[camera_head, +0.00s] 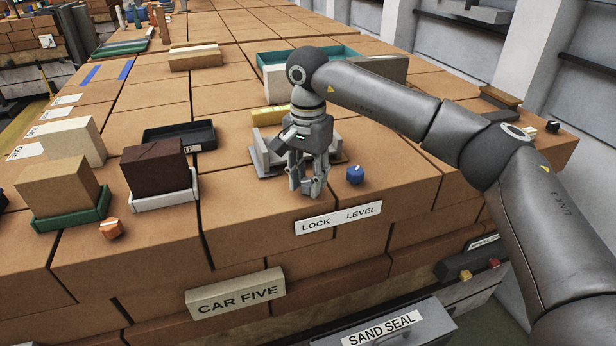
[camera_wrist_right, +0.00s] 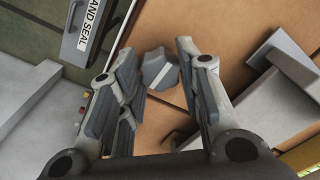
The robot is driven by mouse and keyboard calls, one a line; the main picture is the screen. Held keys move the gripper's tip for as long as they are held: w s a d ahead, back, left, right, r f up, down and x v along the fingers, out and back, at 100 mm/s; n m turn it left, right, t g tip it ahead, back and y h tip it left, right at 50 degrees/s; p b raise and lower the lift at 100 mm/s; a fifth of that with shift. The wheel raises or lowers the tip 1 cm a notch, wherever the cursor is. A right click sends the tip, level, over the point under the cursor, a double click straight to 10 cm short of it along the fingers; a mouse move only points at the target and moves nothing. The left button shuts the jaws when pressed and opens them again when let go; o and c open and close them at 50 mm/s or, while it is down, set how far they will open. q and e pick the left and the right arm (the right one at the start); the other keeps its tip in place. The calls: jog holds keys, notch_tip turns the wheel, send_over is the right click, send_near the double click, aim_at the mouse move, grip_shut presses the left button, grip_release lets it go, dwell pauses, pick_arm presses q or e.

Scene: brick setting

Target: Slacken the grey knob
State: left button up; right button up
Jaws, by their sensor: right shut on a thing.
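My right gripper (camera_head: 308,188) points down at the brick block's top, just behind the word LOCK on the white LOCK LEVEL label (camera_head: 338,218). In the right wrist view, its two fingers (camera_wrist_right: 158,88) are shut on the grey knob (camera_wrist_right: 158,70), one on each side. The knob has a pale line across its face. In the head view the fingers mostly hide the knob. My left gripper is in neither view.
A blue knob (camera_head: 355,175) stands close to the right of the gripper. A grey fixture (camera_head: 262,158) with a yellow part (camera_head: 269,115) is behind it. An orange knob (camera_head: 111,228), a black tray (camera_head: 180,136) and blocks in holders are at left.

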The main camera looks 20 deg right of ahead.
aim_at(308, 181)
jog(key=o, duration=0.7)
jog(key=shift+w+r, duration=0.1)
jog(key=shift+r, duration=0.1)
jog(key=o, duration=0.3)
jog(key=shift+f, duration=0.1)
notch_tip(308, 181, up, 12)
jog(key=shift+f, duration=0.1)
